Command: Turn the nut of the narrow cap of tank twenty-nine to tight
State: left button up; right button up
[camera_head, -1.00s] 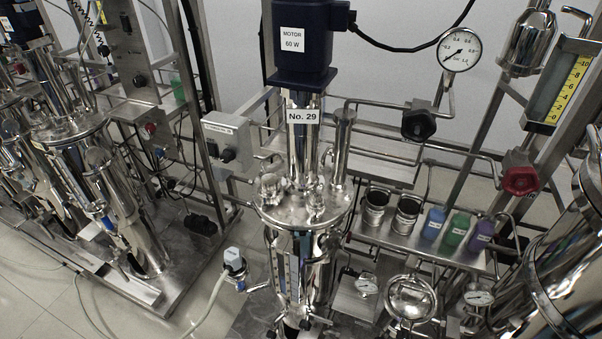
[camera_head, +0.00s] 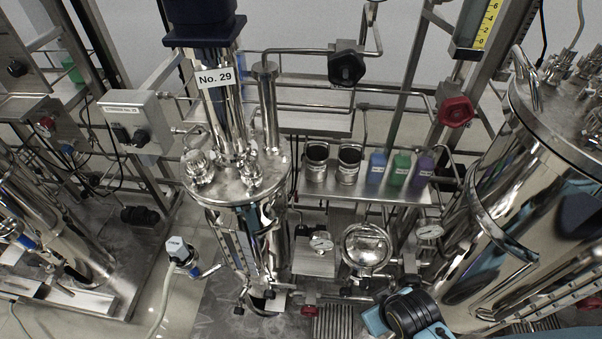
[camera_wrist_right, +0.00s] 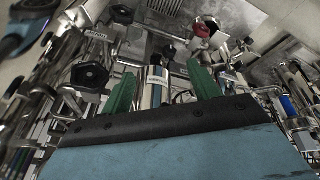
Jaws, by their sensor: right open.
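Tank twenty-nine (camera_head: 232,220) stands left of centre in the head view, with a "No. 29" label (camera_head: 215,78) on the column above its lid. Small steel fittings sit on the lid, one at the left (camera_head: 197,168) and one at the right (camera_head: 250,172). I cannot tell which is the narrow cap or make out its nut. In the right wrist view my right gripper (camera_wrist_right: 162,82) is open, its two green fingers apart. It is not touching the tank's lid. My left gripper is not in view.
A shelf (camera_head: 345,188) right of the tank holds two dark jars and blue, green and purple bottles. A large steel vessel (camera_head: 530,190) stands at the right. A red knob (camera_head: 456,111) and a black knob (camera_head: 346,68) stick out from pipes behind. A grey control box (camera_head: 137,122) is at the left.

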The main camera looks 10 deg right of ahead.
aim_at(262, 178)
jog(key=w+r+n+t, duration=1.2)
jog(key=w+r+n, duration=0.3)
jog(key=w+r, duration=0.45)
jog(key=a+r+n+t+y, duration=0.2)
jog(key=a+r+n+y, duration=0.2)
jog(key=r+n+y, duration=0.45)
jog(key=s+a+f+n+g+y, duration=0.3)
jog(key=a+n+g+y, duration=0.45)
jog(key=n, duration=1.35)
jog(key=shift+m+h, duration=0.25)
jog(key=shift+h, duration=0.25)
jog(key=x, duration=0.6)
jog(key=p+x, duration=0.1)
jog(key=x, duration=0.6)
jog(key=shift+a+f, duration=0.25)
jog(key=shift+a, duration=0.15)
jog(key=shift+s, duration=0.1)
jog(key=shift+c, duration=0.4)
